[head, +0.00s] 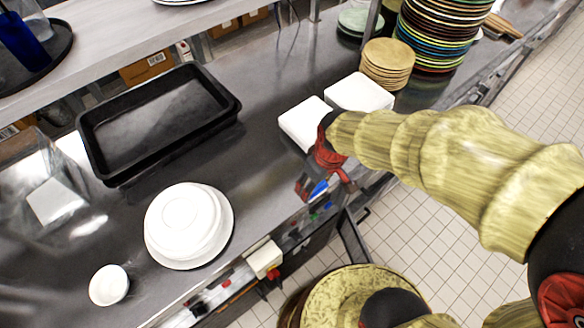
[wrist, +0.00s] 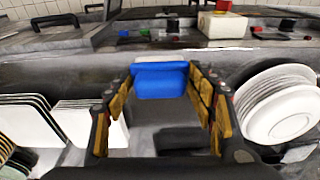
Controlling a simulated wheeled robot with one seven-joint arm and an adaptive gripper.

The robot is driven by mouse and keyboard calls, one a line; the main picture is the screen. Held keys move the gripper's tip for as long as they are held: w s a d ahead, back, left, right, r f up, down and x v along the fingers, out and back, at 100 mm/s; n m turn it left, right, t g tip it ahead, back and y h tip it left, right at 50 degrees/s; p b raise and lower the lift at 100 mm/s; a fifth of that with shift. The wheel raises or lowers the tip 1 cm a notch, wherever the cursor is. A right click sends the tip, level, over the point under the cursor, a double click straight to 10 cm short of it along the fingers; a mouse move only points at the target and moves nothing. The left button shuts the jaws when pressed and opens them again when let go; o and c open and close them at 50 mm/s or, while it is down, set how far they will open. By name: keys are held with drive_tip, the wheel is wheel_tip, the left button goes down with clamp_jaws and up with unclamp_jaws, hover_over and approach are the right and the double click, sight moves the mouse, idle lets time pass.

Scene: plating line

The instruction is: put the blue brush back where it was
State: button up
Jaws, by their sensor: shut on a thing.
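The blue brush shows in the wrist view as a blue block (wrist: 160,80) between the fingertips of my gripper (wrist: 160,92). In the head view a small blue part of the brush (head: 318,190) shows at the tips of my gripper (head: 325,186), near the front edge of the counter. My gripper is shut on the brush and holds it in front of the white square plates. The fingers hide most of the brush in the head view. I cannot tell whether it touches the counter.
White square plates (head: 305,121) stand behind my gripper. A stack of white round plates (head: 187,222), a small white bowl (head: 109,285) and a black tray (head: 157,118) are to the left. Coloured plates (head: 435,35) are stacked at the back right. Bare counter (head: 255,165) lies between.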

drive_tip(key=w+a+f, duration=0.1)
drive_tip(key=w+f, duration=0.2)
drive_tip(key=w+a+f+b, duration=0.1)
drive_tip(key=w+a+f, duration=0.1)
drive_tip(key=w+f, duration=0.1)
drive_tip(key=w+a+f, duration=0.1)
drive_tip(key=w+f, duration=0.1)
drive_tip(key=w, duration=0.3)
drive_tip(key=shift+a+f+b, duration=0.35)
drive_tip(key=shift+a+f, duration=0.05)
drive_tip(key=shift+w+a+f, duration=0.1)
drive_tip(key=shift+w+f, duration=0.1)
drive_tip(key=shift+f, duration=0.2)
wheel_tip(320, 180, down, 3)
drive_tip(key=shift+b, duration=0.3)
drive_tip(key=o, duration=1)
drive_tip(key=shift+o, duration=0.2)
